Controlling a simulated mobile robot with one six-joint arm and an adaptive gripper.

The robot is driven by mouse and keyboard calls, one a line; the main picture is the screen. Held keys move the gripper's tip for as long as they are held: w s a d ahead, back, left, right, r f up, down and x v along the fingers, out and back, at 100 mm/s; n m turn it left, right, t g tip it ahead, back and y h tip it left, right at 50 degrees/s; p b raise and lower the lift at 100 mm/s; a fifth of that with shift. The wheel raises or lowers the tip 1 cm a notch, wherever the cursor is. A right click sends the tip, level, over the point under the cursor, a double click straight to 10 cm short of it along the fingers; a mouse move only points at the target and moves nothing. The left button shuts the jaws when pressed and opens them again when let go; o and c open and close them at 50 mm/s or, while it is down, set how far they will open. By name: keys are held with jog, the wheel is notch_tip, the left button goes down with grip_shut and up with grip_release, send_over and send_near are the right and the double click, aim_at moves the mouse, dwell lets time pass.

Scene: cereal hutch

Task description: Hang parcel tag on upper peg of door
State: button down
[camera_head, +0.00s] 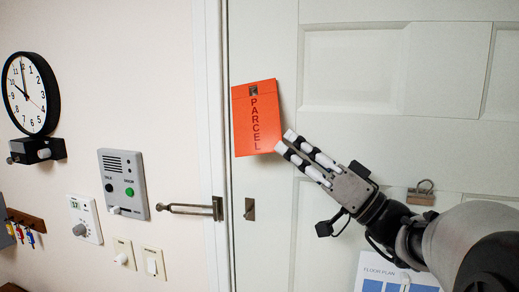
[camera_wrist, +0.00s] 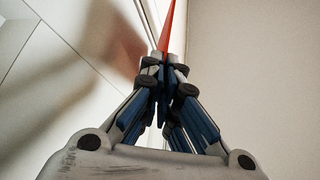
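The orange parcel tag (camera_head: 256,137), lettered PARCEL, is upright and slightly tilted in front of the pale door (camera_head: 270,30) near its left edge. A dark square patch, perhaps a hole with something metal in or behind it, shows near its top. I cannot tell whether a peg passes through it. My gripper (camera_head: 287,141) is shut on the tag's lower right edge. In the wrist view the tag (camera_wrist: 167,27) appears edge-on between the closed fingertips (camera_wrist: 164,65), with its shadow on the pale surface. No upper peg shows clearly.
On the door are a metal plate (camera_head: 250,209), a padlock-like fitting (camera_head: 421,194) and a floor plan (camera_head: 375,269). A lever-like latch (camera_head: 190,208) juts by the frame. The left wall holds a clock (camera_head: 31,94), an intercom (camera_head: 124,183), a thermostat (camera_head: 85,219) and switches (camera_head: 153,264).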

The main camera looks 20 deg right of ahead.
jog(key=c, duration=1.7)
grip_release()
